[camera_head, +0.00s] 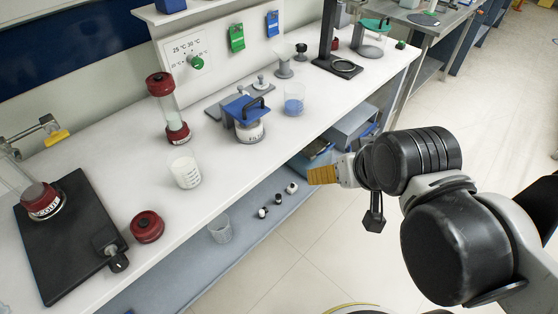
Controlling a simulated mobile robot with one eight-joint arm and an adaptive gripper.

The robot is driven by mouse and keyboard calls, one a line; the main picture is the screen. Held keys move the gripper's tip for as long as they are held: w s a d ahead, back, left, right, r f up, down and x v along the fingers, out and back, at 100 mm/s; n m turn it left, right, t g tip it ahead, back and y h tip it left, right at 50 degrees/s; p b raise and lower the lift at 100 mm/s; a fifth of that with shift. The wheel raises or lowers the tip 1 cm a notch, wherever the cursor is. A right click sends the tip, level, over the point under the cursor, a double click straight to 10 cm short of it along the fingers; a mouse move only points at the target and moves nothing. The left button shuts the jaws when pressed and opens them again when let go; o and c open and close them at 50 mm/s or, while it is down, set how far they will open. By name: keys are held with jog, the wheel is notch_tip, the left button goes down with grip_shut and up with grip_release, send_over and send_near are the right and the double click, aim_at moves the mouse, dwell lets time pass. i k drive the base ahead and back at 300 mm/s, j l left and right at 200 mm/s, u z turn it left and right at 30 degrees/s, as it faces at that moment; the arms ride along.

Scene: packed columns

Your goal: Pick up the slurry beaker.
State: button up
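A clear beaker with white contents (186,172) stands upright on the white bench, left of centre. It looks most like the slurry beaker, but I cannot read a name on it. A second clear beaker with blue contents (294,105) stands further back on the bench. My gripper (312,176), with yellow-gold fingers, is beyond the front edge of the bench, well to the right of the white-filled beaker and apart from it. I see the fingers side-on, so whether they are open is unclear.
A column with red caps (171,112) stands behind the white-filled beaker. A loose red cap (147,227) and a black board (70,235) lie to its left. A blue-topped container (248,122) stands to its right. An empty-looking beaker (220,229) is on the lower shelf.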

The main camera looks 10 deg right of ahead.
aim_at(181, 163)
jog(key=k+j+u, duration=0.1)
jog(key=j, duration=0.25)
jog(key=k+j+u, duration=0.1)
jog(key=j, duration=0.3)
jog(key=k+j+u, duration=0.1)
jog(key=j, duration=0.25)
jog(key=k+j+u, duration=0.15)
jog(key=j, duration=0.25)
jog(key=k+j+u, duration=0.1)
jog(key=j, duration=0.3)
jog(key=k, duration=0.05)
